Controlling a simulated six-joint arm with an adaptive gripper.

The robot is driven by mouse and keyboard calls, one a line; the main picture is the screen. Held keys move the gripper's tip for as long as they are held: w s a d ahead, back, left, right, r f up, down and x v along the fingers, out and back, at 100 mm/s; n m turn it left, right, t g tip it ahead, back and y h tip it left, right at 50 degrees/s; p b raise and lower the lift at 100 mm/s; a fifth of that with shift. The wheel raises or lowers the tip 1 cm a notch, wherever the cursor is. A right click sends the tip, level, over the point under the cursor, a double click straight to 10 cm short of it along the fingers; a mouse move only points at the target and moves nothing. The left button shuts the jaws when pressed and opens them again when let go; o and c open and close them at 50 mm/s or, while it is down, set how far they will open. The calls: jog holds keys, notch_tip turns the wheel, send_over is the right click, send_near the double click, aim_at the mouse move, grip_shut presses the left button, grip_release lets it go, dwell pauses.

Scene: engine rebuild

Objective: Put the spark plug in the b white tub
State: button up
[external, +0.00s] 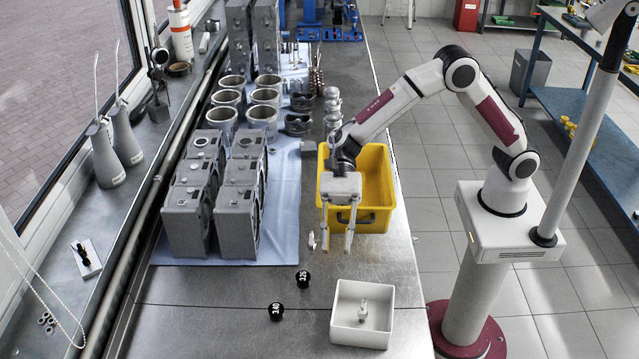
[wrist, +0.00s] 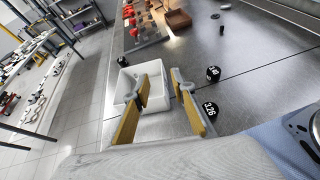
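A small white spark plug (external: 311,240) stands on the steel bench, just left of my gripper's left finger in the external view. A similar white plug (external: 362,308) stands inside the square white tub (external: 336,333) near the front of the bench. My gripper (external: 336,246) points down beside the yellow bin, with its fingers apart and nothing seen between them. In the wrist view my gripper (wrist: 160,82) shows two spread, yellow-padded fingers. The white tub (wrist: 122,92) lies beyond them, partly hidden by the left finger. I cannot make out the bench spark plug in the wrist view.
A yellow bin (external: 381,218) stands right behind my gripper. Two black numbered knobs (external: 303,280) (external: 275,312) lie left of the tub. Grey engine blocks (external: 238,215) and cylinders (external: 263,117) stand on a blue cloth (external: 286,205) to the left. Bare steel separates gripper and tub.

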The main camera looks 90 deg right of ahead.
jog(key=w+d+r+m+t+h, duration=0.4)
jog(key=w+d+r+m+t, duration=0.3)
jog(key=d+r+m+t, duration=0.6)
jog(key=s+d+r+m+h, duration=0.2)
jog(key=d+r+m+h, duration=0.15)
jog(key=d+m, duration=0.35)
jog(key=s+d+r+m+h, duration=0.2)
jog(key=s+d+m+h, duration=0.15)
jog(key=d+m, duration=0.35)
jog(key=s+d+f+m+g+h, duration=0.2)
jog(key=s+d+m+h, duration=0.1)
jog(key=s+d+m, duration=0.5)
jog(key=s+f+m+g, duration=0.2)
jog(key=s+m, duration=0.3)
jog(key=s, duration=0.3)
jog(key=s+f+m+g, duration=0.2)
jog(key=s+f+m, duration=0.3)
jog(key=s, duration=0.4)
jog(key=s+f+m+g, duration=0.2)
jog(key=s+f+m, duration=0.2)
jog(key=s, duration=0.5)
jog(key=a+m, duration=0.1)
jog(key=m, duration=0.1)
jog(key=shift+s+m+g, duration=0.2)
jog(key=shift+m+g, duration=0.2)
dwell(1.3)
